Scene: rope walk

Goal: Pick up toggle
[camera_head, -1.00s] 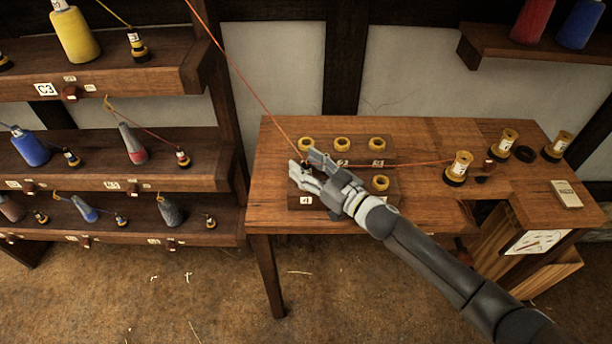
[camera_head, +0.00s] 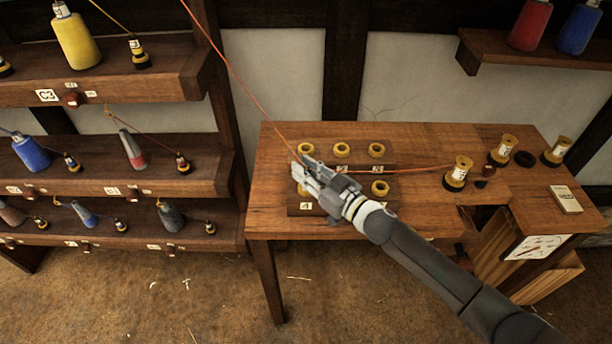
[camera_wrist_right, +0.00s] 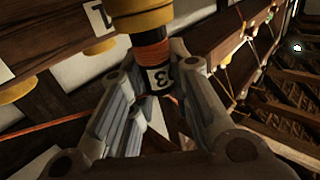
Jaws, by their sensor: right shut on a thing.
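My right gripper (camera_head: 312,178) is over the left part of the block with yellow rings (camera_head: 340,205) on the table. In the right wrist view its fingers (camera_wrist_right: 158,80) are shut on a dark toggle (camera_wrist_right: 151,52) wound with orange thread, with a white label that seems to read 3. A yellow part (camera_wrist_right: 140,15) shows at the toggle's upper end in that view. In the head view the fingers hide the toggle. An orange line (camera_head: 240,80) runs from the upper left down to the gripper, and another stretch runs right across the block. My left gripper is out of view.
Yellow-and-black spools (camera_head: 457,173) stand on the right of the wooden table (camera_head: 410,215), near a pale box (camera_head: 565,198). Shelves (camera_head: 120,180) with coloured cones and small toggles stand at left. Another shelf (camera_head: 540,48) is at upper right.

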